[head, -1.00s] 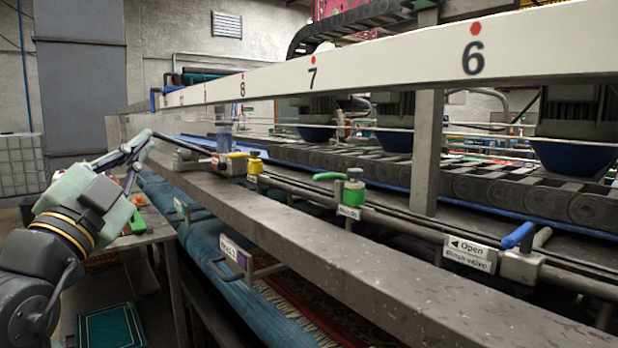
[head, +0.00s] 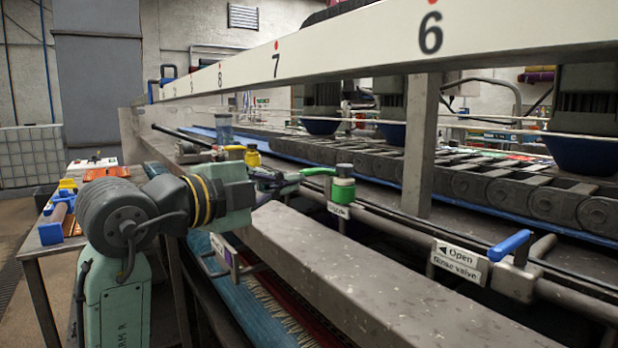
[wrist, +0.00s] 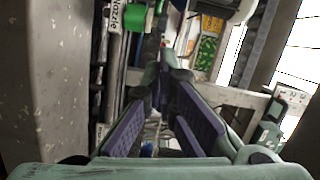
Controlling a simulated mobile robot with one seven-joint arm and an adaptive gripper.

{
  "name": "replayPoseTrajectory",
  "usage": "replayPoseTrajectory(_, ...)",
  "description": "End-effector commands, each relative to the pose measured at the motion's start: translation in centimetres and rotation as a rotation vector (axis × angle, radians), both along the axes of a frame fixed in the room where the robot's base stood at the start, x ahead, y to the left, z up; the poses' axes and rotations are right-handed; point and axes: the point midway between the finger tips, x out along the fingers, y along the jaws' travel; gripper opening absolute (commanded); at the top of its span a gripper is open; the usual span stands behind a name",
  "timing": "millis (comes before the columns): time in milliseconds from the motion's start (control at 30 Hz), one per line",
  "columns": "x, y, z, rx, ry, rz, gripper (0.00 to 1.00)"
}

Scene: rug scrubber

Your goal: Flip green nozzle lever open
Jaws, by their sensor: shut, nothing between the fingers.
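The green nozzle lever (head: 318,171) points left from the top of a valve with a green body (head: 342,192) on the rail in the head view. A white label (head: 338,211) hangs below it. My gripper (head: 297,178) is just left of the valve, near the lever's free end; I cannot tell whether it touches. In the wrist view my gripper (wrist: 165,80) has its purple-padded fingers converging, shut and empty. Part of the green valve (wrist: 135,17) shows at the top, left of the fingertips, beside its nozzle label (wrist: 116,16). The lever is not clear there.
A yellow valve (head: 252,156) stands farther left on the rail. A blue lever (head: 510,245) with an "Open rinse valve" sign (head: 459,260) is to the right. A wide grey beam (head: 330,270) runs in front, and the numbered white beam (head: 350,48) passes above.

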Motion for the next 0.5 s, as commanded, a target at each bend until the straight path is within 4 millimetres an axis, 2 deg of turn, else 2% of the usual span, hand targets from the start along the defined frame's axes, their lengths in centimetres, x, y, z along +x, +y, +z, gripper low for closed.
replayPoseTrajectory(167, 1.4, -1.3, 0.2, 0.000, 0.002, -0.003, 0.00)
replayPoseTrajectory(500, 6.9, -6.0, -0.1, -0.002, 0.003, -0.003, 0.00)
